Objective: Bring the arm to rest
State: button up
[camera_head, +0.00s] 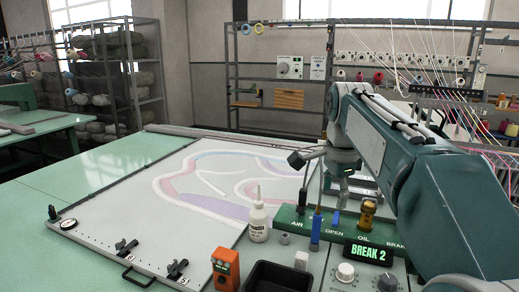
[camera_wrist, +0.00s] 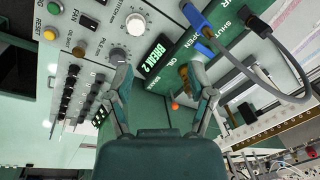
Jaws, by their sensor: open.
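My arm reaches in from the right in the head view. It bends at a grey-green elbow (camera_head: 362,125) and drops toward the control panel (camera_head: 320,262). In the wrist view my gripper (camera_wrist: 160,72) is open and its two fingers are spread apart. Nothing is held between them. The panel's BREAK 2 display (camera_wrist: 157,54) and brass oil fitting (camera_wrist: 186,76) show between or near the fingertips, but the gap to them cannot be told.
A tufting frame (camera_head: 110,228) lies on the green table left. Thread racks (camera_head: 400,62) stand behind.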

jog(key=s+f+n+t, duration=0.2)
jog(key=s+f+n, duration=0.5)
jog(key=s, duration=0.5)
jog(key=s+f+n+t, duration=0.1)
jog(key=s+f+n, duration=0.6)
jog(key=s, duration=0.5)
jog(key=shift+a+f+n+t, duration=0.15)
jog(key=shift+f+n+t, duration=0.25)
jog(key=shift+f, duration=0.15)
jog(key=shift+w, duration=0.1)
